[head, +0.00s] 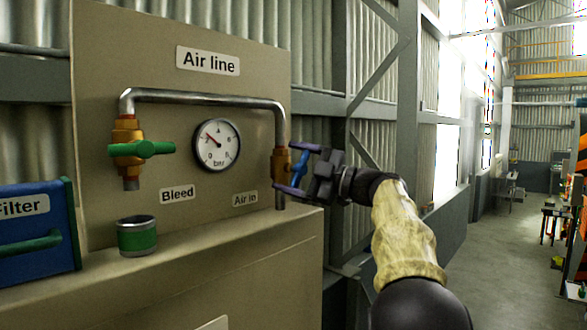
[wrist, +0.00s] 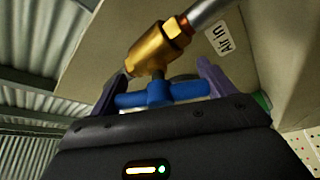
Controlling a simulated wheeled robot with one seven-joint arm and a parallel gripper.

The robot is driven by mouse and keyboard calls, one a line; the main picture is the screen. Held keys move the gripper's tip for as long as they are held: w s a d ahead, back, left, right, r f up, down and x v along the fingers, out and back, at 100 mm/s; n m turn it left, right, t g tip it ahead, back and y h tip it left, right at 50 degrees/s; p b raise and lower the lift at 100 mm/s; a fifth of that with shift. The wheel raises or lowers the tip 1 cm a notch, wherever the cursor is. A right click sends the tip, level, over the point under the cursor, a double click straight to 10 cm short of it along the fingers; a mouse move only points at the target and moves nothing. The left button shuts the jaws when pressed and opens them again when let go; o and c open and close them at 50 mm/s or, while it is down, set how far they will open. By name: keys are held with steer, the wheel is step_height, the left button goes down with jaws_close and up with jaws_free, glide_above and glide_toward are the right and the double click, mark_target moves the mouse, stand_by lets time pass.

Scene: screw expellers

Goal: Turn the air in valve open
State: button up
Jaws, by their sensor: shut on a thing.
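The air in valve is a brass body (head: 281,164) on the right end of the grey pipe, above the "Air in" label (head: 245,199). Its blue handle (head: 299,169) shows between my gripper's fingers. In the wrist view the brass body (wrist: 155,48) stands above the blue T-shaped handle (wrist: 160,93), whose bar lies crosswise. My gripper (head: 293,168) comes from the right, its purple fingers at the two ends of the bar, shut on the handle. In the wrist view my gripper (wrist: 158,88) has one finger at each side of the bar.
The bleed valve with a green handle (head: 142,149) is on the pipe's left end, above a green-banded cup (head: 137,236). A gauge (head: 217,145) sits between the valves. A blue filter box (head: 35,230) stands at left. A ledge (head: 200,243) runs below the panel. Open floor lies at right.

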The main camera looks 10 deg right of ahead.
steer(key=n, duration=0.2)
steer(key=n+g+h, duration=0.1)
steer(key=n, duration=0.3)
steer(key=shift+f+g+h, duration=0.25)
steer(key=shift+g+h, duration=0.05)
stand_by(0.3)
steer(key=o, duration=0.9)
steer(key=b+v, duration=0.2)
steer(key=v, duration=1.5)
steer(key=shift+d, duration=0.2)
